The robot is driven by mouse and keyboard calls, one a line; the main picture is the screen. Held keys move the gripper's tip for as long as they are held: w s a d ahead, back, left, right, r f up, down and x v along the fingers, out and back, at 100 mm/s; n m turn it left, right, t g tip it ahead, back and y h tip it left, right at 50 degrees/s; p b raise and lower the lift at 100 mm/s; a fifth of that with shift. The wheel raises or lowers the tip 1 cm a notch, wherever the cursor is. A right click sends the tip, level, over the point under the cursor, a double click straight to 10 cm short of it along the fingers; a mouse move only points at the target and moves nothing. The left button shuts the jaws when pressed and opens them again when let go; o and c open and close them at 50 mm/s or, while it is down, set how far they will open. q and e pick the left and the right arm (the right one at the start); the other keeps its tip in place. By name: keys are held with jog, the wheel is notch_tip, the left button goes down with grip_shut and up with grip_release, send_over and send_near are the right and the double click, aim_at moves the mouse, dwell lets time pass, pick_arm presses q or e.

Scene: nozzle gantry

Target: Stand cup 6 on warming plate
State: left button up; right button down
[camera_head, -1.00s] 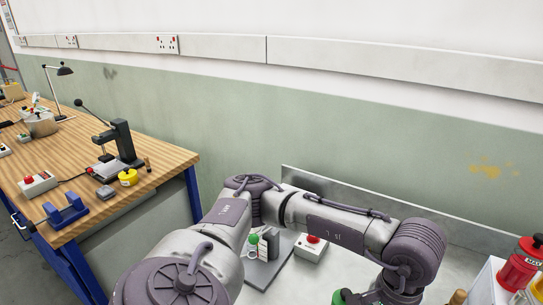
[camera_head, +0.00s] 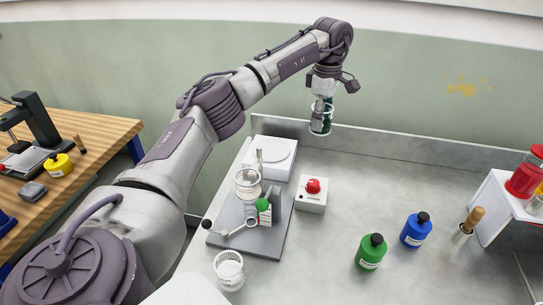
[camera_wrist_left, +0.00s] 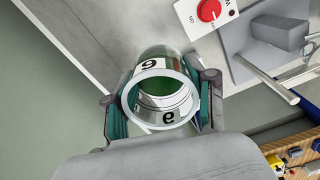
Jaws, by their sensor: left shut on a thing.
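My left gripper (camera_head: 325,104) is shut on cup 6 (camera_head: 320,125), a clear glass cup, and holds it in the air near the back wall. In the left wrist view, cup 6 (camera_wrist_left: 151,66) sits between the green finger pads, with a "6" on its label, and its open rim faces the camera. A white square unit with a round top (camera_head: 270,157), apparently the warming plate, stands at the back left of the bench, below and left of the held cup. Its round top looks bare. My right gripper is not in view.
A grey stand (camera_head: 262,236) with a glass cup (camera_head: 248,184) stands before the plate. A white box with a red button (camera_head: 312,193) is right of it. Another cup (camera_head: 228,270) is in front. Green (camera_head: 371,251) and blue (camera_head: 416,229) bottles stand right. The bench's back middle is clear.

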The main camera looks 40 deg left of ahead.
pick_arm(q)
jog(key=a+n, duration=0.3)
jog(key=a, duration=0.1)
send_near(271, 149)
jog(key=shift+w+d+f, duration=0.2)
jog(key=shift+d+f, duration=0.25)
jog(key=shift+s+a+f+p, duration=0.25)
jog(key=shift+a+f+p, duration=0.05)
jog(key=shift+a+f, duration=0.1)
notch_tip(271, 149, down, 4)
jog(key=shift+r+p, duration=0.1)
jog(key=shift+p, duration=0.2)
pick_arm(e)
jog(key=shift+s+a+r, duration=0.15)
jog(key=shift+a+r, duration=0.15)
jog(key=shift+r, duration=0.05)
pick_arm(q)
jog(key=shift+f, duration=0.2)
jog(key=o, duration=1.2)
